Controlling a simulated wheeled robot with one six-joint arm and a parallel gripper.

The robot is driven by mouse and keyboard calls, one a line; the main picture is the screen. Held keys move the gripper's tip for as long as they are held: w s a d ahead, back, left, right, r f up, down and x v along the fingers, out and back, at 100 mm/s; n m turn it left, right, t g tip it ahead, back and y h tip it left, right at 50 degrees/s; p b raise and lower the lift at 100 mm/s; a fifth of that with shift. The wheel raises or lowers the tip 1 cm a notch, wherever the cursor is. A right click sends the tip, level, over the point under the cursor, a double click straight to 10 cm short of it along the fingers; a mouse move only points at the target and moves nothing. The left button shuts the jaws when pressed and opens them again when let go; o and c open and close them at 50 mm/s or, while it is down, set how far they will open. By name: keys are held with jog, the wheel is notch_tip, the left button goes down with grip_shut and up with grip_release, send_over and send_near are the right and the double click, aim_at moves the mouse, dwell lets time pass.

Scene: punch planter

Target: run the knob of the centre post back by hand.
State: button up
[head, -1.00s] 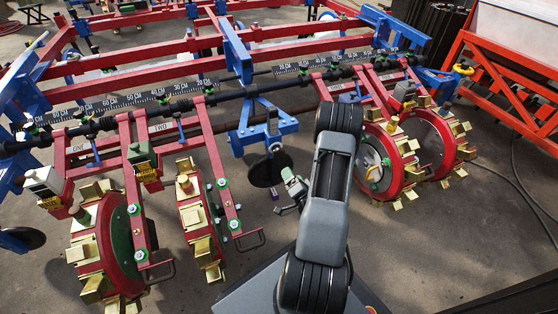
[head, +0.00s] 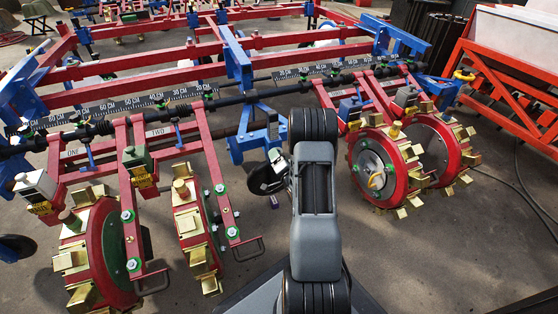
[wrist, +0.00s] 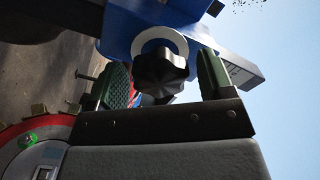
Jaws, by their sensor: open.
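The black lobed knob (wrist: 160,75) sits in front of a pale ring on the blue centre post (wrist: 205,30) in the wrist view. My gripper (wrist: 165,68) is open, with one green-padded finger on each side of the knob. A gap shows between the knob and the right finger; contact at the left finger is unclear. In the head view, the blue centre post (head: 248,142) stands in the middle of the machine. My gripper is largely hidden behind my arm there, and I cannot make out the knob.
Red wheels with brass-coloured blocks stand to the left (head: 107,250) and right (head: 378,165) of my arm. A black disc (head: 262,180) is low by the post. A red toolbar crosses behind. The concrete floor (head: 440,240) is clear at the lower right.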

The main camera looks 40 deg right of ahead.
jog(key=shift+c, duration=0.3)
jog(key=c, duration=0.9)
jog(key=shift+o, duration=0.2)
